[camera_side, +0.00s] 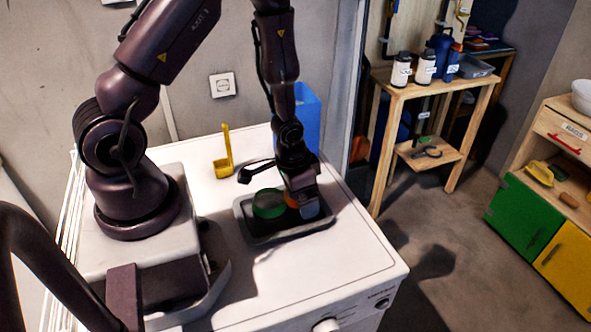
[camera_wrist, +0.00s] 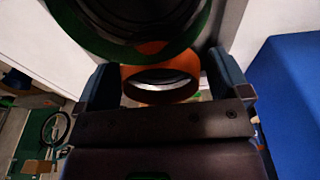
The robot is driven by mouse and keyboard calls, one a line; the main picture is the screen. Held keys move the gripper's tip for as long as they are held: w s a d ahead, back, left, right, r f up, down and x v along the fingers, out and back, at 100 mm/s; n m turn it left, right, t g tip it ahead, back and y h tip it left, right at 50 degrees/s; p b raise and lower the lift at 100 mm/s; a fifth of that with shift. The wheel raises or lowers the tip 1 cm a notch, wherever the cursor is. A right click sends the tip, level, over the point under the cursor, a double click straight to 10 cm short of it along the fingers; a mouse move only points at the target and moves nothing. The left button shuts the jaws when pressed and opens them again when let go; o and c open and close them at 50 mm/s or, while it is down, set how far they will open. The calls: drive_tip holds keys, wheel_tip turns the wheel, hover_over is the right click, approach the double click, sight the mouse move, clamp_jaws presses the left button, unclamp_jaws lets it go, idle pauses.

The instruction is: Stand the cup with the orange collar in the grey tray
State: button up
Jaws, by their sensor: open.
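The cup with the orange collar (camera_side: 291,201) stands in the grey tray (camera_side: 282,238), mostly hidden behind my gripper (camera_side: 303,208). In the wrist view its orange collar (camera_wrist: 161,91) lies between the two blue fingers of my open gripper (camera_wrist: 162,84), with narrow gaps at both sides. The lower part of this cup is hidden, so I cannot tell whether its base is flat on the tray floor. A cup with a green collar (camera_side: 268,204) is in the tray just left of it; its green rim also shows large in the wrist view (camera_wrist: 196,30).
A yellow holder (camera_side: 223,160) stands behind the tray to the left, and a tall blue container (camera_side: 308,120) stands behind my gripper. The white machine top (camera_side: 345,255) is clear in front and to the right of the tray.

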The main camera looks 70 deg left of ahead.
wheel_tip(320, 180, up, 23)
drive_tip(key=s+d+t+y, duration=0.1)
drive_tip(key=s+d+t, duration=0.1)
drive_tip(key=s, duration=0.1)
drive_tip(key=s+d+r+t+h, duration=0.1)
drive_tip(key=s+d+r, duration=0.3)
drive_tip(key=r, duration=0.5)
drive_tip(key=shift+s+t, duration=0.4)
drive_tip(key=shift+s, duration=0.85)
